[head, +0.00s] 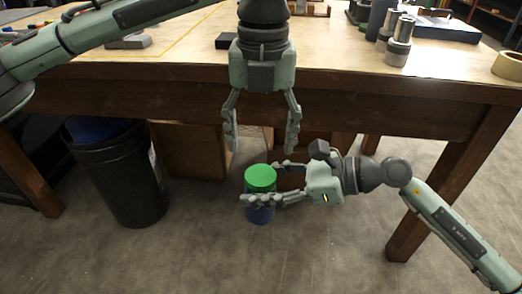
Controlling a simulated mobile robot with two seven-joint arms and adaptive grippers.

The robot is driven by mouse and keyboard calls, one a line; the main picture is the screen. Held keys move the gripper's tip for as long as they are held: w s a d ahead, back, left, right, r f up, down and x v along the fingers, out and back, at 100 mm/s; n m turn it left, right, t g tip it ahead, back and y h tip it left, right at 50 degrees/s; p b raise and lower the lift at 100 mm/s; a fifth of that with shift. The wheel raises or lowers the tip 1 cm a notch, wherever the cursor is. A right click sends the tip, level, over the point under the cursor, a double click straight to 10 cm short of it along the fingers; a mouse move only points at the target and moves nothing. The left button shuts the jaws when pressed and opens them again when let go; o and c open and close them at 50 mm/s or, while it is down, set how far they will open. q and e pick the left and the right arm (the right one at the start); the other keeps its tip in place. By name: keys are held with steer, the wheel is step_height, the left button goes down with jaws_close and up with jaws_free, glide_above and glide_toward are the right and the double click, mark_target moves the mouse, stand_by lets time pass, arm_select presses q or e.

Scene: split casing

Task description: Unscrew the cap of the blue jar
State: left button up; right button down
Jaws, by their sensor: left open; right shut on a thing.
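A blue jar (260,214) with a green cap (261,177) is upright in front of the table. My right gripper (257,184) comes in from the right and is shut on the jar, with its fingers around the body below the cap. The fingers hide part of the jar. My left gripper (262,144) points straight down above the cap. It is open and empty, with its fingertips apart and a gap between them and the cap.
The wooden table (340,85) stands behind the jar, with metal cylinders (398,45) and a tape roll (509,65) at its right. A black bin (122,180) stands at the left. Cardboard boxes (188,150) sit under the table.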

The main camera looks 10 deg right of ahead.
mark_target(261, 174)
arm_select(q)
steer(key=shift+r+m, duration=0.35)
steer(key=shift+m, duration=0.05)
steer(key=shift+f, duration=0.2)
step_height(261, 174, down, 7)
steer(key=shift+f, duration=0.2)
steer(key=shift+c, duration=0.6)
steer(key=c, duration=1.1)
steer(key=n, duration=0.3)
steer(key=o, duration=1.3)
steer(key=shift+r, duration=0.1)
